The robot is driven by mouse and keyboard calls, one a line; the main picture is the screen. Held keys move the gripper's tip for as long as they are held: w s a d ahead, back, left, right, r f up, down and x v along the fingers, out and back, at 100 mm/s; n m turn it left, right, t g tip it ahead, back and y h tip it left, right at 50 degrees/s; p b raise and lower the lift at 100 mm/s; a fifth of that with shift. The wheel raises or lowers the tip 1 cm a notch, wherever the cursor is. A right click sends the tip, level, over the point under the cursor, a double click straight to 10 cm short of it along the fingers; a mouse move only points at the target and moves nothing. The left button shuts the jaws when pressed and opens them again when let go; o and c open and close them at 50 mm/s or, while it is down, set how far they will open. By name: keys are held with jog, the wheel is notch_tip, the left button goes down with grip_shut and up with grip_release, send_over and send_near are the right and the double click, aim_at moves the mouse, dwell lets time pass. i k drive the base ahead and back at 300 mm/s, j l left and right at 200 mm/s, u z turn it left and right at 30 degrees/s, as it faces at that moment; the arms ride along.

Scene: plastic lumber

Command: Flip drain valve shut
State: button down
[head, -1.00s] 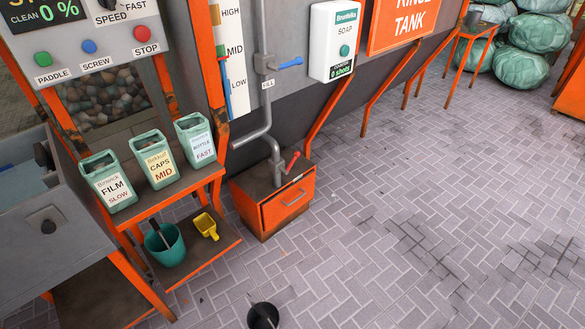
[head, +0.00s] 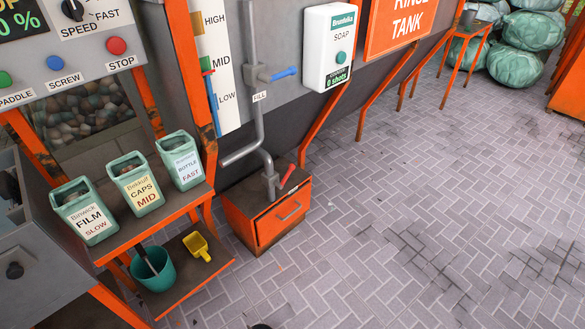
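The red lever (head: 287,176) on the lower pipe looks like the drain valve's handle. It slants up and to the right beside the grey pipe (head: 268,165), just above the orange drawer box (head: 283,219). A blue lever (head: 284,74) sticks out to the right on the pipe higher up, near a FILL label (head: 259,96).
Bins labelled FILM, CAPS and BOTTLE (head: 180,160) stand on an orange shelf at left. A teal bucket (head: 154,268) and a yellow scoop (head: 197,246) sit below. A dark object (head: 261,326) barely shows at the bottom edge. The paved floor at right is clear.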

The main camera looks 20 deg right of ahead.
aim_at(291, 167)
jog(key=i+l+u, duration=0.35)
jog(key=i+l, duration=0.95)
